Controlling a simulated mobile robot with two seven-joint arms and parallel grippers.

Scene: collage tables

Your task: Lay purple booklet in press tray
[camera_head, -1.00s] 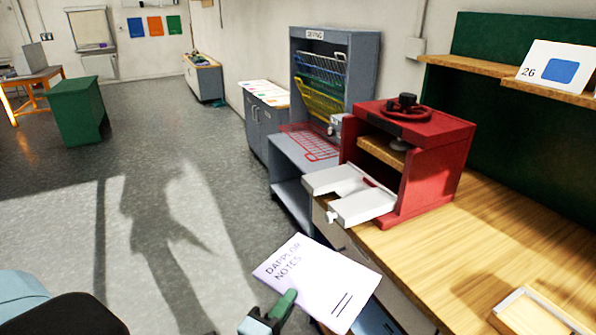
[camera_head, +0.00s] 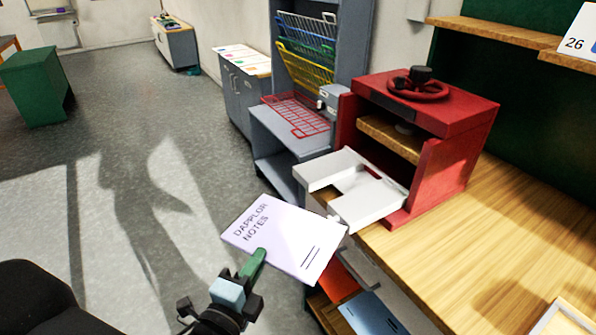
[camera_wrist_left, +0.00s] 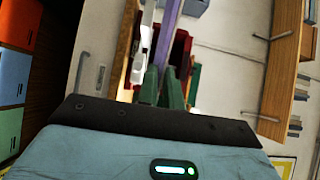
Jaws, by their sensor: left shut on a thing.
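The pale purple booklet (camera_head: 285,237), printed "DAPPLOR NOTES", is held at its near left edge by my left gripper (camera_head: 257,260), which is shut on it. In the left wrist view the booklet (camera_wrist_left: 168,35) shows edge-on as a purple strip between the green fingers (camera_wrist_left: 163,85). The white press tray (camera_head: 375,203) sticks out of the front of the red press (camera_head: 455,150), with a notch in its front edge. The booklet is in front of and left of the tray, and appears apart from it. My right gripper is not in view.
The press stands on a wooden bench (camera_head: 470,260). Orange (camera_head: 338,278) and blue (camera_head: 372,316) items lie on a shelf below it. A grey rack (camera_head: 285,130) with coloured wire trays stands behind, left of the press. Open floor lies to the left.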

